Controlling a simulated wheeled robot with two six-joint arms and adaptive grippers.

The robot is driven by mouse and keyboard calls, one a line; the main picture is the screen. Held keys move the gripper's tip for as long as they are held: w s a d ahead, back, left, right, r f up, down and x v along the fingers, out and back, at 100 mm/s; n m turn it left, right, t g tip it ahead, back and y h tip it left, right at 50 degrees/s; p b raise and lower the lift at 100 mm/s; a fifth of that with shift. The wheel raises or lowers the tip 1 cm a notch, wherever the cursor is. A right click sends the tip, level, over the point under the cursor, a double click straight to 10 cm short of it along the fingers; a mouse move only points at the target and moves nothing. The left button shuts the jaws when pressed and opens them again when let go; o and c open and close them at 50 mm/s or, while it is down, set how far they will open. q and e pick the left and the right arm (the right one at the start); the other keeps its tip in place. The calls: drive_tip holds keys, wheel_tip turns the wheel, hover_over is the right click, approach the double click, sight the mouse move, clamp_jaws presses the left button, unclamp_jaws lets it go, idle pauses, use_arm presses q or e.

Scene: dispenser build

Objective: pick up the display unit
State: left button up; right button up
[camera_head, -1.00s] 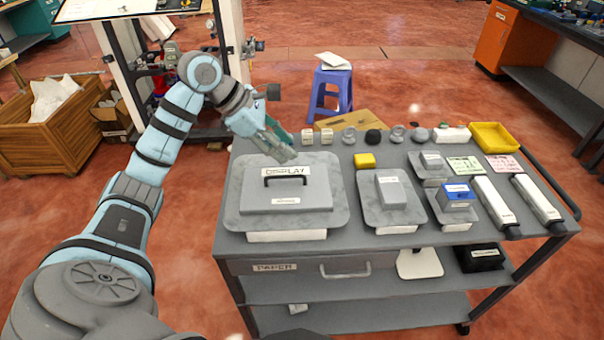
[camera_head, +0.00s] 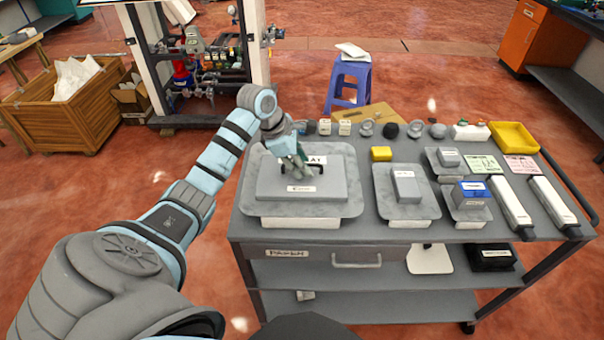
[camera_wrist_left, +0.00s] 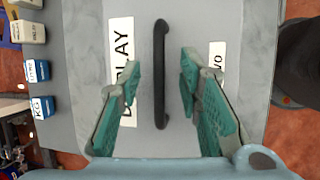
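The display unit (camera_head: 330,188) is a flat grey box with a black handle and a DISPLAY label, lying on a marbled grey tray (camera_head: 347,208) at the left of the cart top. My left gripper (camera_head: 299,176) is above it and covers most of the handle in the head view. In the left wrist view, the black handle (camera_wrist_left: 160,75) stands between the two teal fingers of the left gripper (camera_wrist_left: 160,90). The fingers are spread, with a gap on each side of the handle. My right gripper is not in view.
Right of the display unit are a second tray (camera_head: 408,212) with a grey box, a yellow block (camera_head: 381,153), a blue-topped box (camera_head: 472,190) and two white bars. Small parts line the back edge, near a yellow bin (camera_head: 514,137). A drawer (camera_head: 320,256) is below.

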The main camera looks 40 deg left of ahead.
use_arm(q)
clamp_jaws()
drive_tip(key=shift+w, duration=0.1)
idle(0.3)
